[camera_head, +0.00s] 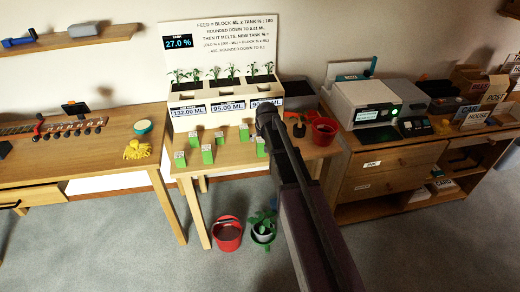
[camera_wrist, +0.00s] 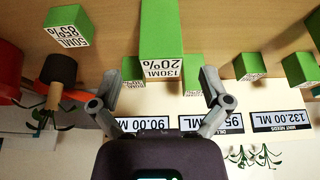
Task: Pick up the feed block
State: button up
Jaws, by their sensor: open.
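Several green feed blocks with white printed labels stand on the small wooden table, such as one at the front left (camera_head: 180,159) and one further right (camera_head: 244,134). In the wrist view, which looks upside down, a large block marked 130ML 20% (camera_wrist: 161,28) lies between the fingers' directions. A block marked 50ML 85% (camera_wrist: 67,16) is at upper left. My gripper (camera_wrist: 160,88) is open, its fingers spread apart with nothing visibly held. In the head view my gripper (camera_head: 266,112) is over the table's right part, and my arm hides some of the table.
A planter (camera_head: 222,92) with seedlings and ML labels stands at the table's back, below a display reading 27.0 % (camera_head: 178,42). A red pot (camera_head: 324,130) is at the table's right. A red bucket (camera_head: 227,234) and a plant pot (camera_head: 263,232) stand on the floor.

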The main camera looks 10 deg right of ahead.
jog(key=shift+f, duration=0.1)
jog(key=shift+w+b+x, duration=0.2)
jog(key=shift+b+x, duration=2.15)
jog(key=shift+x, duration=0.15)
jog(key=shift+a, duration=0.1)
jog(key=c, duration=1.3)
